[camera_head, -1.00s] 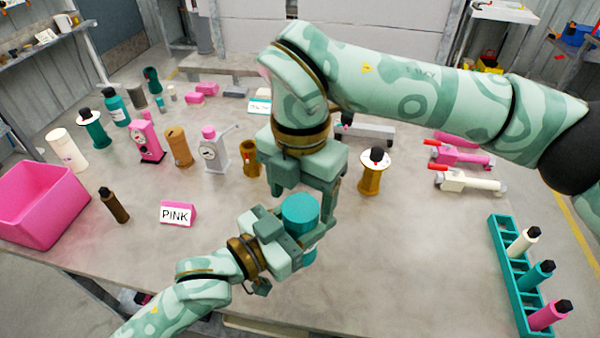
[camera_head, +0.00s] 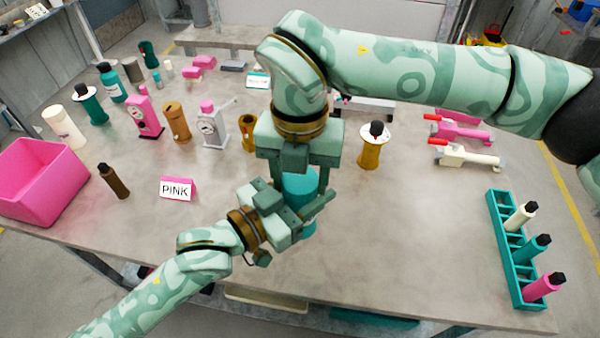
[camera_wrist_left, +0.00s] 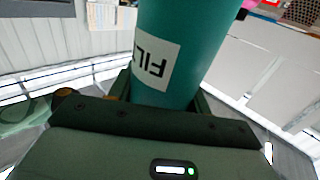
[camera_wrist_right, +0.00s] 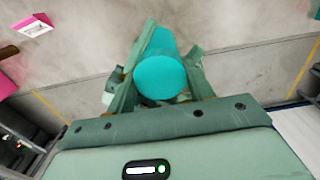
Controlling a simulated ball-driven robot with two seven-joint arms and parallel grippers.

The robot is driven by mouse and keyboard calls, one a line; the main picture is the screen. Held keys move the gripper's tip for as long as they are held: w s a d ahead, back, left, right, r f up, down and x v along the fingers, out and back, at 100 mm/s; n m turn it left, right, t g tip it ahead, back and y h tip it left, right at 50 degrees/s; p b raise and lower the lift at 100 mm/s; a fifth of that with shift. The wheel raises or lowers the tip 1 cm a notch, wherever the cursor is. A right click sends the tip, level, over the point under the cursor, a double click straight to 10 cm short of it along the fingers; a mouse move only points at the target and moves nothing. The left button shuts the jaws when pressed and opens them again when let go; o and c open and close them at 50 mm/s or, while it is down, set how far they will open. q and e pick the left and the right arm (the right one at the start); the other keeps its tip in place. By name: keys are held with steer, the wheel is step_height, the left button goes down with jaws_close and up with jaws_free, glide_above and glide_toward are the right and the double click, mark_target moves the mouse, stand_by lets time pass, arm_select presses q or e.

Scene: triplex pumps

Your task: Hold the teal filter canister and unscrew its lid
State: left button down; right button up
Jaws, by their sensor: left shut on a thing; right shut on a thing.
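The teal filter canister (camera_head: 301,183) is held off the table between my two grippers, partly hidden by them in the head view. My left gripper (camera_head: 300,222) is shut on its body from the side. The left wrist view shows the teal body (camera_wrist_left: 188,50) with a white label reading "FIL". My right gripper (camera_head: 302,180) comes from above and is shut on the canister's lid end. In the right wrist view the round teal lid (camera_wrist_right: 160,77) sits between the fingers. The seam between lid and body is not visible.
The grey table (camera_head: 400,240) is clear around the canister. A pink bin (camera_head: 35,185), a brown bottle (camera_head: 113,182) and a PINK sign (camera_head: 177,189) stand left. Pumps and bottles stand behind. A teal rack (camera_head: 507,265) with bottles is at the right edge.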

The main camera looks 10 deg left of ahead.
steer(key=shift+n, duration=0.9)
steer(key=o, duration=0.8)
steer(key=shift+d, duration=0.1)
steer(key=shift+o, duration=1.3)
step_height(320, 180, up, 4)
steer(key=shift+r, duration=0.45)
steer(key=shift+c, duration=1.4)
step_height(320, 180, up, 3)
steer(key=shift+f+m, duration=0.1)
steer(key=shift+m, duration=0.9)
step_height(320, 180, down, 8)
steer(key=shift+r, duration=0.15)
